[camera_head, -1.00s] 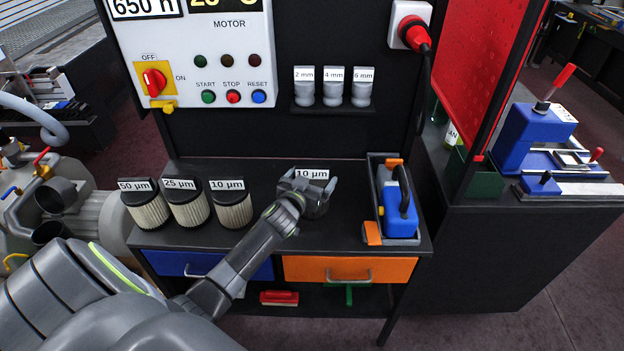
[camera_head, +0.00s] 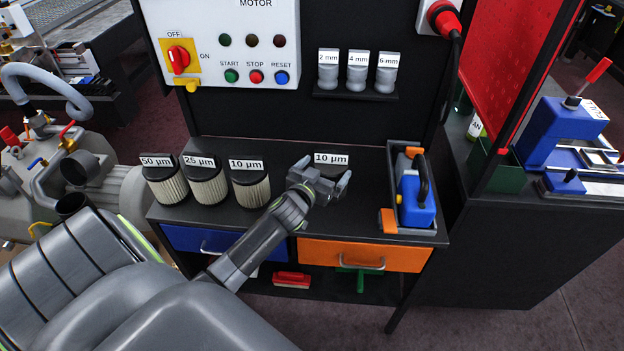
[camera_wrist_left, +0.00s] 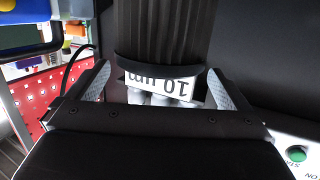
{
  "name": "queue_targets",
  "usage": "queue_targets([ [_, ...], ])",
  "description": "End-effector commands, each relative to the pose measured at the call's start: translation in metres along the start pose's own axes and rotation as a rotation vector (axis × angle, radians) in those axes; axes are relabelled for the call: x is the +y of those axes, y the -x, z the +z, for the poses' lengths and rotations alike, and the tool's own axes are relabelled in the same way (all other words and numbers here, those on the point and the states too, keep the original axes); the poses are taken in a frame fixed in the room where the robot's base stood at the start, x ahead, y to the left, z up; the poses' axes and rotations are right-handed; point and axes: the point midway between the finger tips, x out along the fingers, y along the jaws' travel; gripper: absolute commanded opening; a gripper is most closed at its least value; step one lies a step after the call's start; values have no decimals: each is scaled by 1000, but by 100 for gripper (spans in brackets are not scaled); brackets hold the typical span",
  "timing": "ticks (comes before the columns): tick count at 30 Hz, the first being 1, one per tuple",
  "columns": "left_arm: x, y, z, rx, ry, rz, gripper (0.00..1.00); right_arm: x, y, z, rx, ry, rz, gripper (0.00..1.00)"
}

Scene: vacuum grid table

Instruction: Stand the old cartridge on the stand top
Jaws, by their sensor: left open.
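The dark old cartridge (camera_head: 331,158), labelled 10 µm, is at the right of the row on the black stand top (camera_head: 366,215). My left gripper (camera_head: 325,176) hides most of its body and its base in the head view. In the left wrist view, its dark pleated body (camera_wrist_left: 165,32) and label appear upside down, between the spread fingers. My left gripper (camera_wrist_left: 160,78) is open, with a finger on each side of the cartridge and visible gaps. My right gripper is in neither view.
Paler cartridges marked 50 µm (camera_head: 166,184), 25 µm (camera_head: 205,184) and 10 µm (camera_head: 250,188) stand to the left. A tray (camera_head: 433,232) with a blue tool (camera_head: 415,202) is to the right. A panel (camera_head: 222,45) and small nozzles (camera_head: 357,75) are behind.

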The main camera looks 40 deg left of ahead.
Motion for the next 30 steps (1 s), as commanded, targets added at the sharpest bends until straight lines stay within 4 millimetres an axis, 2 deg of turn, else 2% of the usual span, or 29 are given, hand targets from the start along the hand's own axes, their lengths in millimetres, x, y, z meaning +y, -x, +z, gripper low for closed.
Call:
queue_targets([
  [6, 0, 40, 2, -1, 0, 0, 100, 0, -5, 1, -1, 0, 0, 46],
  [12, 0, 66, 2, -1, -1, 0, 100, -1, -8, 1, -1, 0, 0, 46],
  [18, 0, 77, 0, 0, -1, 0, 100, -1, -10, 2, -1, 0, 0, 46],
  [30, 0, 77, 0, 0, -1, 0, 100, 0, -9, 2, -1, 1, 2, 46],
])
